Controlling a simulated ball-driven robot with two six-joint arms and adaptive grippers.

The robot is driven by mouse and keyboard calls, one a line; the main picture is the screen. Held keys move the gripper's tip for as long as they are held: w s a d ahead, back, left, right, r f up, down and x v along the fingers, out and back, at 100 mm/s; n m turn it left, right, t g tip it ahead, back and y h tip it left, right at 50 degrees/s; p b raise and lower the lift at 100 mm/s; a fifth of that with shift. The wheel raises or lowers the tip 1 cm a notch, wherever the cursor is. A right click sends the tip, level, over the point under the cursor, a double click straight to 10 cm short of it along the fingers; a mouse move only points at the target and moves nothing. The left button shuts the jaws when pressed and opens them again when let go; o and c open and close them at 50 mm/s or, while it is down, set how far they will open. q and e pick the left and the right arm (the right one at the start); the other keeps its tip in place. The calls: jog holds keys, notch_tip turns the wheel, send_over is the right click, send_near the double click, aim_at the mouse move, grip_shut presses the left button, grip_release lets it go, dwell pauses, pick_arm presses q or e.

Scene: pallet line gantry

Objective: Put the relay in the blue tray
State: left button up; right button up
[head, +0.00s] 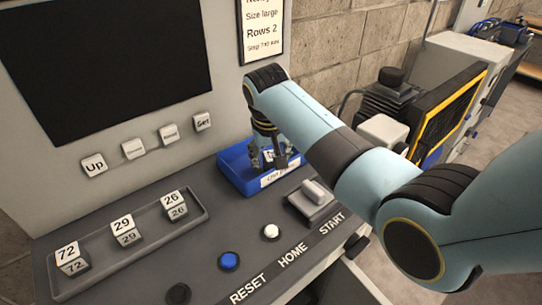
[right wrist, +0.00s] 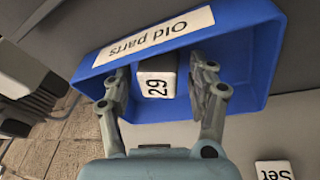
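The blue tray (head: 241,181) stands on the console in the head view, and it fills much of the right wrist view (right wrist: 258,50), with an "Old parts" label on its wall. A relay (right wrist: 157,78), a small block with a white numbered face, is inside the tray. My right gripper (head: 270,160) reaches down into the tray. In the right wrist view its fingers (right wrist: 160,84) are spread on both sides of the relay, with a visible gap on each side. In the head view the fingers partly hide this relay. My left gripper is not in view.
A grey rack (head: 97,265) at the left holds blocks marked 72 (head: 71,258), 29 (head: 125,230) and 26 (head: 174,206). A grey lever switch (head: 315,197) stands right of the tray. Blue (head: 228,261), white (head: 270,232) and dark (head: 178,294) buttons are along the front.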

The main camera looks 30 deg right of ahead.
jog(key=shift+r, duration=0.1)
jog(key=v, duration=1.2)
